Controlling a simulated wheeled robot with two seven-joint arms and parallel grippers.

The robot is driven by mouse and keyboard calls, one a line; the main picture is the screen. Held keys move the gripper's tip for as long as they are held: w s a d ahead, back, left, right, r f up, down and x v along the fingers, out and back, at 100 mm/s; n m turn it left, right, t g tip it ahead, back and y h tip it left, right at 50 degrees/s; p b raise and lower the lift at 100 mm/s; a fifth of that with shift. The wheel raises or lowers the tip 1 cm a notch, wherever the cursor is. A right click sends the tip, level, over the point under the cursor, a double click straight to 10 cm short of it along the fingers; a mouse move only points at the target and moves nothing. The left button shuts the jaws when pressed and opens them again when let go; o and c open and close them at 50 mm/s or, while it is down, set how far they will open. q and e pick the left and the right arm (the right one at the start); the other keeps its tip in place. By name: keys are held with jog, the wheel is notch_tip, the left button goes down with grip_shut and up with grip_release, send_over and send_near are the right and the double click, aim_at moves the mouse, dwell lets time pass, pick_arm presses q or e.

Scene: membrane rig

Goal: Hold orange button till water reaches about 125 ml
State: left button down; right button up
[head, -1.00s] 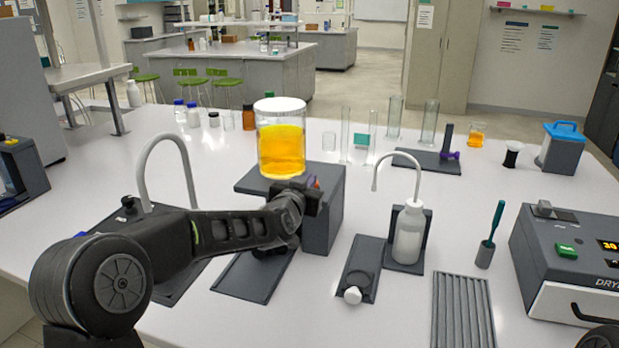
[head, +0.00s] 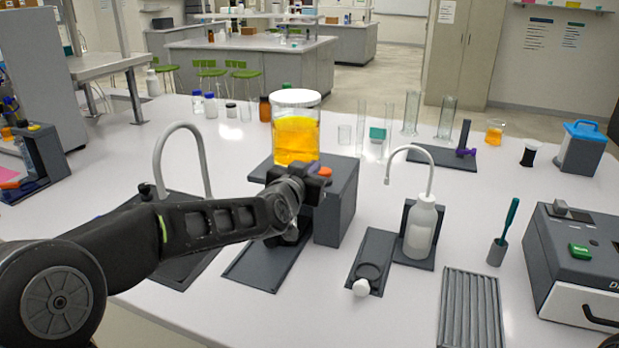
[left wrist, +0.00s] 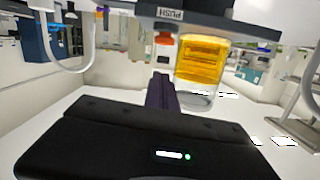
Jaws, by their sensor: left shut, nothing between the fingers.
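An orange button (head: 325,171) sits on a dark grey stand (head: 338,200), just beside my left gripper (head: 312,188). In the left wrist view, which is upside down, the button (left wrist: 164,39) is near a label reading PUSH. My left gripper (left wrist: 161,88) is shut and empty, its fingers pointing toward the button; I cannot tell whether they touch it. A clear jar (head: 297,98) with a white lid and yellow-orange liquid stands on the stand. No volume marks can be read. My left arm hides part of the stand's front. My right gripper is out of view.
A dark tray (head: 245,275) lies in front of the stand. A grey curved spout (head: 160,165) rises at left. A white wash bottle (head: 421,225) stands at right, and a ridged rack (head: 470,315) lies nearer. Glass cylinders (head: 411,112) stand behind.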

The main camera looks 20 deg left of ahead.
pick_arm(q)
jog(key=s, duration=0.2)
jog(key=s+r, duration=0.1)
jog(key=shift+s+d, duration=0.2)
jog(key=shift+s, duration=0.15)
jog(key=shift+a, duration=0.1)
dwell(0.8)
